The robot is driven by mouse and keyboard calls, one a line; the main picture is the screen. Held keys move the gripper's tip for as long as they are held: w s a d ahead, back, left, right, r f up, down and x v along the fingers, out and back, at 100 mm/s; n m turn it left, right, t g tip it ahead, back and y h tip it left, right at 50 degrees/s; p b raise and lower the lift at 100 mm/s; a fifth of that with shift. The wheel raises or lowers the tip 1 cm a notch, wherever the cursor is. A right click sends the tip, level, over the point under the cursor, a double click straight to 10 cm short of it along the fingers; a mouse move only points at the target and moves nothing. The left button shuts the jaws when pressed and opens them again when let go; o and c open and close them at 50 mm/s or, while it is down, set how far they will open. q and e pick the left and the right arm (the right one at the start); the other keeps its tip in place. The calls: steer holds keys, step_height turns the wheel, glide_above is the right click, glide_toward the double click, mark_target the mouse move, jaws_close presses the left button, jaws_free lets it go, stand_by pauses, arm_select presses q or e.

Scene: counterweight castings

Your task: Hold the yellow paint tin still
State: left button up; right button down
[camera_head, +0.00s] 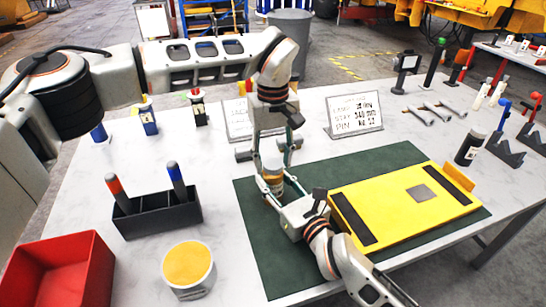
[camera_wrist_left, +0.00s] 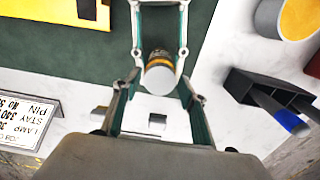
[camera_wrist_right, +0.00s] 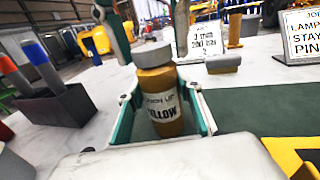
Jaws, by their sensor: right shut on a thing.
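The yellow paint tin (camera_wrist_right: 160,100) is a small upright yellow-brown bottle with a grey lid and a label reading YELLOW. In the head view the tin (camera_head: 272,178) is partly hidden by the grippers. My right gripper (camera_head: 273,187) is shut on its body, a finger on each side. My left gripper (camera_head: 271,150) points down from above, its fingers apart. In the left wrist view the tin's lid (camera_wrist_left: 161,80) lies between the left fingertips (camera_wrist_left: 160,85). I cannot tell whether they touch the lid.
A yellow casting (camera_head: 405,215) lies on the green mat (camera_head: 262,240) at right. A dark pen holder (camera_head: 160,213), a white tub with a yellow top (camera_head: 188,264) and a red bin (camera_head: 60,280) stand at left. A sign (camera_head: 353,115) stands behind.

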arm_select(q)
steer(key=c, duration=0.8)
steer(key=n, duration=1.9)
steer(key=shift+r, duration=0.1)
steer(key=n, duration=0.5)
steer(key=shift+n, duration=0.3)
steer(key=n, duration=0.8)
steer(key=shift+n, duration=0.3)
steer(key=n, duration=1)
steer(key=shift+r, duration=0.3)
steer(key=shift+r, duration=0.75)
